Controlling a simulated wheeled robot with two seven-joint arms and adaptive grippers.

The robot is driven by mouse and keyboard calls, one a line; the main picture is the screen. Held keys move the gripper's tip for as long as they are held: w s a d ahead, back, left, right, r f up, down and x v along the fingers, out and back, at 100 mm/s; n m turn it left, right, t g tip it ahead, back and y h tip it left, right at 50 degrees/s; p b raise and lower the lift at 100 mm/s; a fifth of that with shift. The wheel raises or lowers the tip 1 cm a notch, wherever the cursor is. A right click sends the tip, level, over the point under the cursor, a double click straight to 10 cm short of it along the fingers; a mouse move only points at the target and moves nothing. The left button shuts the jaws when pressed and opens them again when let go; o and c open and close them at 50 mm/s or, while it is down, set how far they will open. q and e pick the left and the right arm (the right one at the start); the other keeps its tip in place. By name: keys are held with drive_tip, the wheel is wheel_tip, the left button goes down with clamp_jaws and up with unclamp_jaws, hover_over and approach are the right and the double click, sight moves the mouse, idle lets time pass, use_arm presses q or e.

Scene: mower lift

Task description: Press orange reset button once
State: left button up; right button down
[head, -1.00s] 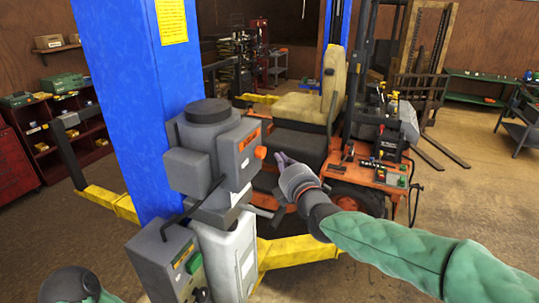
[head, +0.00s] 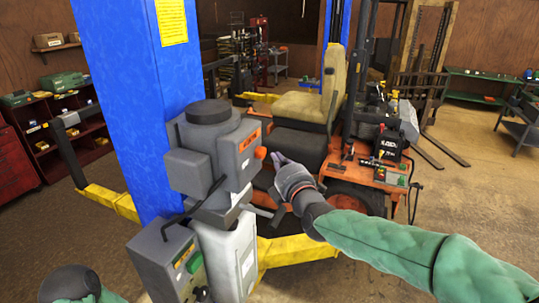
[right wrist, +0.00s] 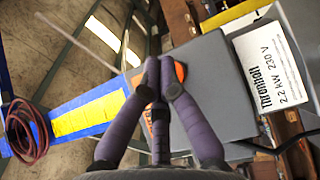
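The orange reset button (head: 260,153) is a round knob on the right side of the grey motor box (head: 240,150) on the blue lift post. It also shows in the right wrist view (right wrist: 179,72), partly hidden behind my fingers. My right gripper (head: 276,157) is just right of the button in the head view, its fingers pointing at it. In the right wrist view my right gripper (right wrist: 155,76) has its fingertips together, with nothing between them. The fingertips overlap the button there; I cannot tell whether they touch it. My left gripper cannot be made out; only part of my left arm shows at lower left.
A grey control box (head: 165,262) with a green button (head: 194,263) is below the motor box. The blue post (head: 135,100) stands behind. A yellow lift arm (head: 300,250) runs low to the right.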

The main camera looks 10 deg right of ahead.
drive_tip(key=shift+w+a+p, duration=0.25)
drive_tip(key=shift+a+p, duration=0.05)
drive_tip(key=shift+a, duration=0.1)
idle(0.6)
drive_tip(key=shift+d, duration=0.1)
drive_tip(key=shift+s+d+b, duration=0.55)
drive_tip(key=shift+d+b, duration=0.05)
drive_tip(key=shift+d, duration=0.15)
drive_tip(key=s+d+b, duration=0.2)
drive_tip(key=d+b, duration=0.2)
drive_tip(key=shift+s+d, duration=0.1)
drive_tip(key=shift+s, duration=0.3)
